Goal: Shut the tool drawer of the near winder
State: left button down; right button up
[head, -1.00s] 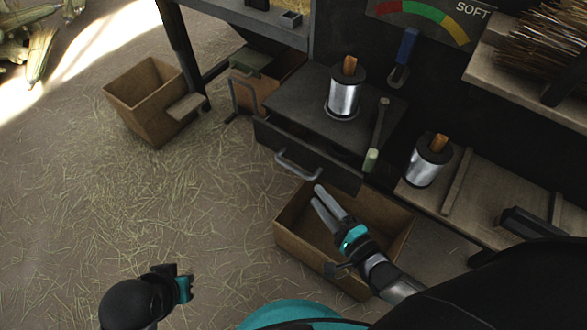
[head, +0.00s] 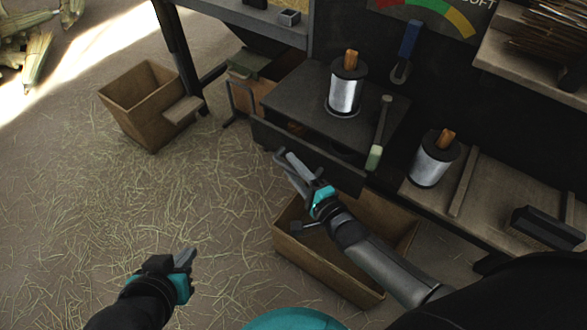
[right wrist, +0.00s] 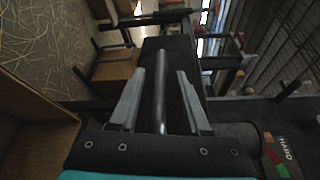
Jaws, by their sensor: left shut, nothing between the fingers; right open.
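The tool drawer (head: 325,169) of the near winder is dark and sits under a dark top. It is partly open, with a narrow gap behind its front showing a bit of the inside. In the head view my right gripper (head: 284,155) is at the drawer's grey bar handle, which it partly hides. In the right wrist view the handle (right wrist: 160,92) runs between the two spread fingers, and the gripper is open. I cannot tell whether they touch. My left gripper (head: 187,256) is shut and empty, low over the straw-strewn floor, far from the drawer.
An open cardboard box (head: 325,268) stands on the floor below my right forearm. Another box (head: 145,103) stands at the left. A second spool (head: 432,163) stands right.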

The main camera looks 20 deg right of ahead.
jog(key=shift+w, duration=0.15)
grip_shut()
dwell(0.4)
dwell(1.0)
